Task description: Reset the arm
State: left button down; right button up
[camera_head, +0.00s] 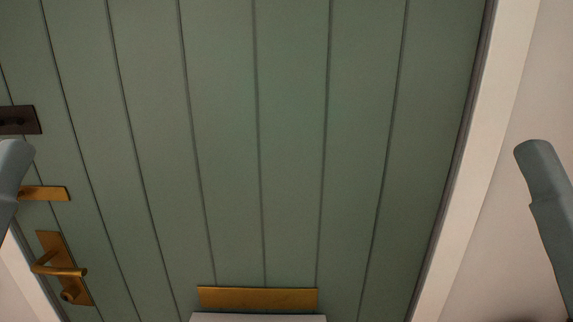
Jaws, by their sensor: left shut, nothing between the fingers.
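My left arm's blue-grey part shows at the left edge, and my left gripper (10,175) is there, shut and empty. Its fingers do not show clearly and most of it is cut off by the frame. It overlaps the left end of a brass strip on the door. A blue-grey part of my right arm shows at the right edge, in front of the pale wall. My right gripper is not in the picture.
A green plank door (290,150) fills the view. At left it carries a dark plate (28,121), a brass strip (48,193) and a brass lever handle (62,270). A brass plate (257,298) sits low in the middle, above a white edge (258,317). A white frame (490,120) runs right.

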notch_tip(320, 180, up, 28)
jog(key=p, duration=2.5)
